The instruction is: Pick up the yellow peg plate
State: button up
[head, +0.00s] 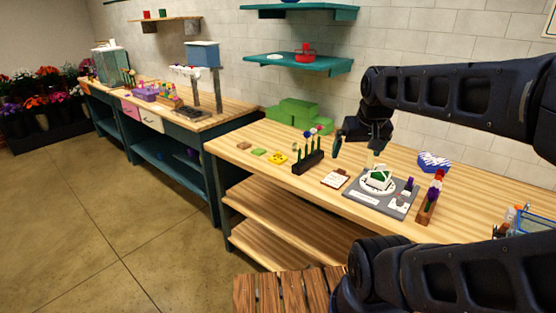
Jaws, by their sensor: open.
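The yellow peg plate (278,157) lies flat on the wooden workbench (330,206), left of the middle of the head view. It is small, with dark marks on its top that are too small to make out. My gripper (354,149) hangs over the bench to the right of the plate, beyond the black flower holder. Its jaws are open and apart from the plate. I see nothing held between them.
A black holder with upright flower stems (308,161) stands just right of the plate. A green square (259,151) and a brown block (243,145) lie to its left. Green blocks (294,115) stand behind. A grey board with a white turntable (374,200) is at right.

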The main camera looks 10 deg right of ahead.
jog(key=w+a+r+n+g, duration=0.1)
jog(key=w+r+n, duration=0.1)
jog(key=w, duration=0.5)
jog(key=w+a+r+n, duration=0.1)
jog(key=w+r+n, duration=0.15)
jog(key=w, duration=0.45)
jog(key=n+g+h, duration=0.2)
jog(key=n+g, duration=0.2)
jog(key=n, duration=0.9)
send_over(278, 153)
notch_tip(278, 153, down, 22)
jog(key=r, duration=0.1)
jog(key=shift+w+a+f+n, duration=0.25)
jog(key=shift+w+a+f, duration=0.25)
jog(key=shift+f, duration=0.2)
jog(key=f, duration=0.5)
jog(key=shift+d+f, duration=0.15)
jog(key=shift+d, duration=0.25)
jog(key=shift+s+d+f, duration=0.15)
jog(key=shift+f, duration=2.35)
jog(key=c, duration=0.7)
